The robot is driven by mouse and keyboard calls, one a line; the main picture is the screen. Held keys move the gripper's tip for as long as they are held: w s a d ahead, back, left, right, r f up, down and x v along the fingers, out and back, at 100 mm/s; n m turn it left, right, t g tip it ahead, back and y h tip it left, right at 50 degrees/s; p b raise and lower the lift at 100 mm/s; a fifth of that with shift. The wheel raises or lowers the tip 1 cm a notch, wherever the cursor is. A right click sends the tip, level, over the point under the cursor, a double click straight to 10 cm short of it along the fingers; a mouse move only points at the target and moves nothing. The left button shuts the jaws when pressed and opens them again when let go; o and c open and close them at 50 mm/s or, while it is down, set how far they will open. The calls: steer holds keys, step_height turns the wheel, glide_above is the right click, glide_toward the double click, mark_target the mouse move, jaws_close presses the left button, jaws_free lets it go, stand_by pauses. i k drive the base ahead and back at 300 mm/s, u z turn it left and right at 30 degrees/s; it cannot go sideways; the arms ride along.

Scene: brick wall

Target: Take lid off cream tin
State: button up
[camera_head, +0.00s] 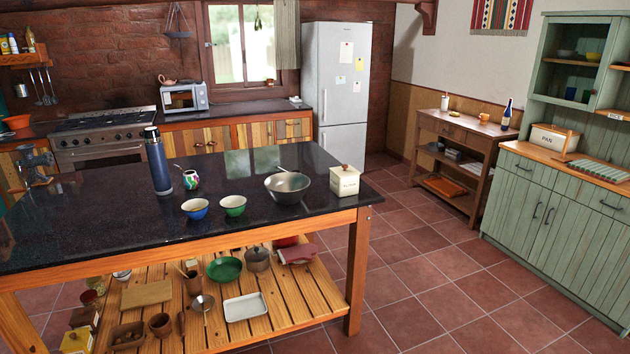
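A square cream tin (345,182) with dark lettering on its front stands upright near the right end of the dark island top (270,219). Its cream lid (345,170), with a small brown knob, sits on top of it. My gripper and arm do not show in this view.
A metal bowl (287,188) with a utensil stands just left of the tin. A blue bowl (195,209), a green bowl (233,205), a patterned cup (191,180) and a tall flask (157,161) stand further left. The tiled floor (440,262) right of the island is clear.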

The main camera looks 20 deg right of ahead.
mark_target(344, 171)
steer(key=u, duration=0.1)
steer(key=k, duration=0.6)
steer(key=u, duration=0.6)
steer(key=i, duration=1.5)
steer(key=z, duration=0.15)
